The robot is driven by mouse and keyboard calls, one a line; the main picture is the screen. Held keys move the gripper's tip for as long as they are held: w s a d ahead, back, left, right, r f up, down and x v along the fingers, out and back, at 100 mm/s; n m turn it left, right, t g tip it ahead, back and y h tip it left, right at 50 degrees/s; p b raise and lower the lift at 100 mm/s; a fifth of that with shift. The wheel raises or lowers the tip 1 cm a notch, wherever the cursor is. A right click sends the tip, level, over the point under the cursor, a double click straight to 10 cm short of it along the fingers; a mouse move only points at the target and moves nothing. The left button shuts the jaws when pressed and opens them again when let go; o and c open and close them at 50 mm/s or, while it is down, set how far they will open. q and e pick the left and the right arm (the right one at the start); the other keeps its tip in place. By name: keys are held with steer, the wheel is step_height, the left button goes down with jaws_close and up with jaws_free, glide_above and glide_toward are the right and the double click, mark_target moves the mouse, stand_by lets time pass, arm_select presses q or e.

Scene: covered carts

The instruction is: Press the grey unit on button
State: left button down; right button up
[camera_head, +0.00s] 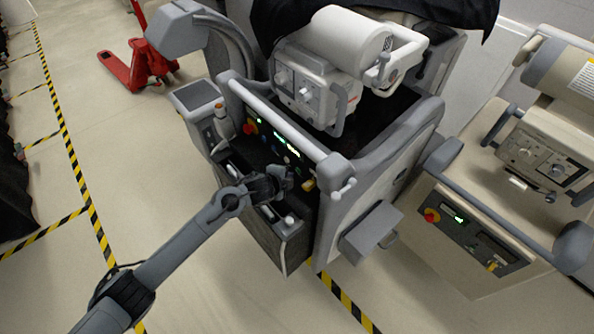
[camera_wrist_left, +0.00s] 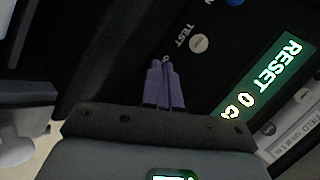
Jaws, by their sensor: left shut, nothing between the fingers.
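The grey unit (camera_head: 345,215) is a large wheeled cart in the middle of the head view, with a dark control panel (camera_head: 272,140) behind its front rail. My left gripper (camera_head: 287,178) reaches in from the lower left to the panel's lower part. In the left wrist view its purple fingers (camera_wrist_left: 165,72) are shut and empty, over the dark panel. Beside the fingertips is a round pale button (camera_wrist_left: 198,45) marked TEST. A blue button (camera_wrist_left: 234,2) is cut off at the top edge, beside a partly cut label. I cannot tell whether the fingertips touch the panel. My right gripper is not in view.
A green lit display (camera_wrist_left: 268,75) reading RESET lies right of the fingers. The front rail (camera_head: 275,120) crosses before the panel. A beige unit (camera_head: 490,225) with its own panel stands right. A red pallet jack (camera_head: 140,65) stands back left. The left floor is mostly clear.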

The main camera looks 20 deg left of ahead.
arm_select(q)
steer(key=shift+w+d, duration=0.1)
steer(key=shift+w, duration=0.1)
stand_by(0.7)
steer(key=shift+w+d, duration=0.15)
steer(key=shift+w+d, duration=0.25)
steer(key=shift+w, duration=0.1)
stand_by(0.9)
stand_by(0.4)
steer(key=shift+s+a+r+p, duration=0.1)
steer(key=shift+s+a+p, duration=0.2)
steer(key=shift+s+p, duration=0.1)
steer(key=shift+s+a, duration=0.2)
steer(key=shift+s, duration=0.1)
steer(key=shift+s+p, duration=0.1)
steer(key=shift+p, duration=0.2)
